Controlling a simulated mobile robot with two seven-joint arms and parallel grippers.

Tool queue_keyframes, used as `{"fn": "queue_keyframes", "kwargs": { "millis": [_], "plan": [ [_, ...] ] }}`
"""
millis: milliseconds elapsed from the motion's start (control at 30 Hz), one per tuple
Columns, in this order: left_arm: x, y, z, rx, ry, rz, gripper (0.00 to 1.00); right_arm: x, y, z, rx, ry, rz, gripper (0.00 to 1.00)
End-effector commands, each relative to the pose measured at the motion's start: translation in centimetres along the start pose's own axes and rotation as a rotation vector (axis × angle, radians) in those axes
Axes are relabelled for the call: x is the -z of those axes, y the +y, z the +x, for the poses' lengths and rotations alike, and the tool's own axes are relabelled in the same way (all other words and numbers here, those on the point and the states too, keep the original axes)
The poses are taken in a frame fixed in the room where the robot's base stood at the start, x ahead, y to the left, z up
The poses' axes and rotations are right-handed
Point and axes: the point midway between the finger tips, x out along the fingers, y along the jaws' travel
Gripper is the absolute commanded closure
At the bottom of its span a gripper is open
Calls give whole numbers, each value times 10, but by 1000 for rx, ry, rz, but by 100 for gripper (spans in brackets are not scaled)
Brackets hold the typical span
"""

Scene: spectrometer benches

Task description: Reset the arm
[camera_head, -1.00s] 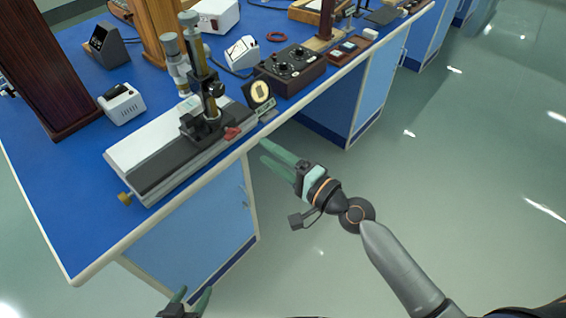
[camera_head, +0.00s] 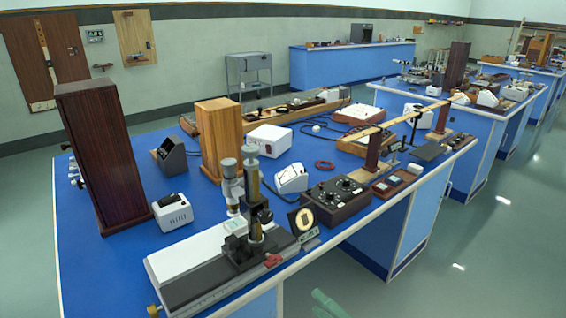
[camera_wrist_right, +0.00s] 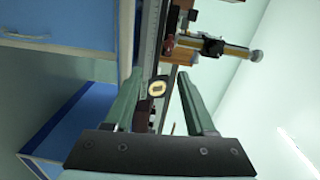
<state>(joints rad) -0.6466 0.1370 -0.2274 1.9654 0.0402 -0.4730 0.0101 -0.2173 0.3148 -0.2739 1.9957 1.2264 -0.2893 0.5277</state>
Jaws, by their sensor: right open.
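My right gripper shows at the bottom edge of the head view (camera_head: 328,304), where only green finger parts are visible, below the bench's front edge. In the right wrist view its two green fingers (camera_wrist_right: 158,100) are spread apart with nothing held between them. Beyond them in that view are the bench front and the microscope apparatus. My left gripper does not show in the current frames.
The blue bench (camera_head: 95,265) holds a travelling microscope (camera_head: 240,205) near its front edge, a black knob box (camera_head: 336,199), a tall dark wooden box (camera_head: 100,155) and a lighter wooden box (camera_head: 220,140). Open floor (camera_head: 490,260) lies to the right.

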Motion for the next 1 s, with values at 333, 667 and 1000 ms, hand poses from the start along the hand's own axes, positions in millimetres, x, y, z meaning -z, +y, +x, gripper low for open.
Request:
{"fn": "queue_keyframes", "kwargs": {
  "millis": [333, 667, 1000],
  "plan": [
    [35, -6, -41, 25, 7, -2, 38, -25, 86, -77, -443, -33, -685, 44],
    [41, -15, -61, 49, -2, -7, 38, -43, 135, -159, -755, -234, -1171, 44],
    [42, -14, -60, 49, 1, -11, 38, -44, 141, -167, -783, -262, -1223, 44]
  ]
}}
